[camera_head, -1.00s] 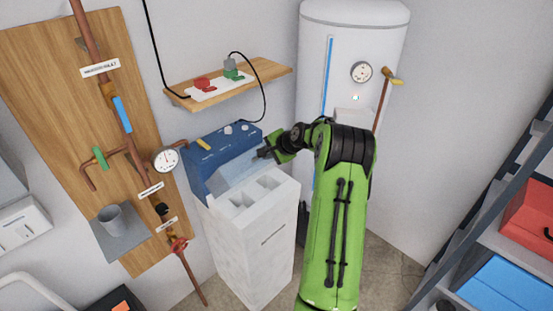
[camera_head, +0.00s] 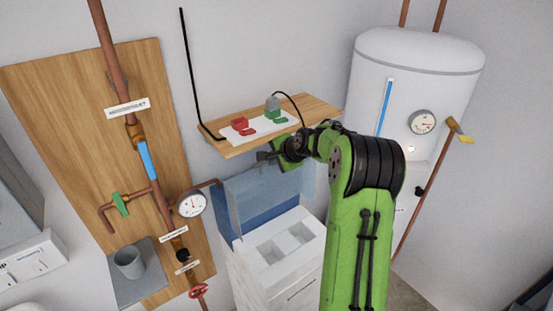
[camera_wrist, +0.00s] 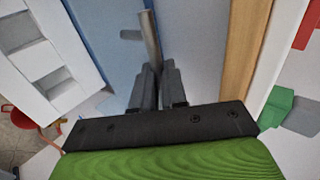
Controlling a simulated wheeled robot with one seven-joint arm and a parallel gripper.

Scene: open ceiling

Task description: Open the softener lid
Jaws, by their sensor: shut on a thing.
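The softener is a white cabinet (camera_head: 262,272) with a blue back panel (camera_head: 228,215) and open white compartments on top, also seen in the wrist view (camera_wrist: 55,50). Its translucent bluish lid (camera_head: 262,196) stands raised, roughly upright, in front of the blue panel. My gripper (camera_head: 266,156) is at the lid's upper edge, just under the wooden shelf. In the wrist view my gripper (camera_wrist: 157,75) is shut on a thin metal handle (camera_wrist: 150,35) beside the blue surface. The handle's gripped end is hidden between the fingers.
A wooden shelf (camera_head: 325,107) with a power strip and plugs is close above my gripper. A pipe board (camera_head: 60,120) with gauge (camera_head: 192,204) stands left. A white tank (camera_head: 430,70) is behind my arm at right.

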